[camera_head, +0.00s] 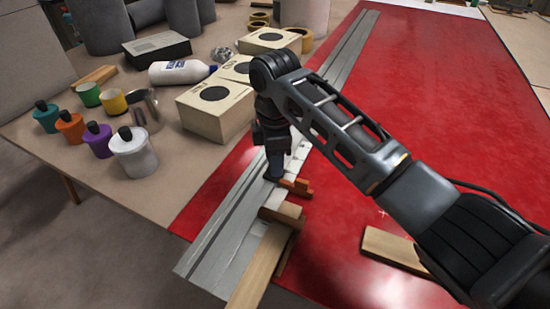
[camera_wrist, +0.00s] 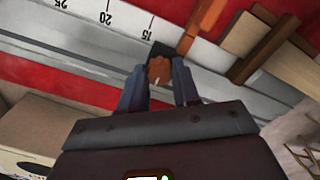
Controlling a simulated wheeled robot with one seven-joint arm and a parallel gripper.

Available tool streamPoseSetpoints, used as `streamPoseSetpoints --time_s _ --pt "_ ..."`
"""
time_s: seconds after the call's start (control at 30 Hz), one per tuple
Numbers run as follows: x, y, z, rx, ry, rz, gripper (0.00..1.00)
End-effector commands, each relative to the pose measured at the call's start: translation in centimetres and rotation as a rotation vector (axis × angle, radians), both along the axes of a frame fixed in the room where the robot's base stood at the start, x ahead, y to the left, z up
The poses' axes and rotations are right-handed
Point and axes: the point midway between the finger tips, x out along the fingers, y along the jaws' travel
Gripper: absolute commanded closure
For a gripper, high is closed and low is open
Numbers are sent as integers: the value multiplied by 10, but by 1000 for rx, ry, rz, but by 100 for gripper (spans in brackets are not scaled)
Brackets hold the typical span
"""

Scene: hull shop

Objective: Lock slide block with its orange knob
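The orange knob (camera_wrist: 158,71) sits on a dark slide block (camera_wrist: 160,48) on the silver scale rail (camera_wrist: 100,42). In the wrist view my gripper (camera_wrist: 159,78) has one finger on each side of the knob, and both appear to touch it. In the head view my gripper (camera_head: 273,174) points down at the rail (camera_head: 215,245), and the knob is hidden there. An orange-brown stop arm (camera_head: 298,187) reaches out from the block over the red surface; it also shows in the wrist view (camera_wrist: 203,25).
Another wood piece (camera_head: 395,248) lies on the red panel (camera_head: 440,90). The panel's far part is clear.

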Motion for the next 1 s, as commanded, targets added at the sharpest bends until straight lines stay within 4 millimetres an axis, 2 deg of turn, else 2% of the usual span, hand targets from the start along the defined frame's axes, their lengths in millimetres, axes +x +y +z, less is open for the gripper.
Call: streamPoseSetpoints --time_s 0.07,0.3,0.67,1.0 --pt "0 0 0 0 0 0 77" --pt "0 0 0 0 0 0 100" --pt "-1 0 2 0 2 -55 100" --pt "-1 1 5 -1 4 -297 100"
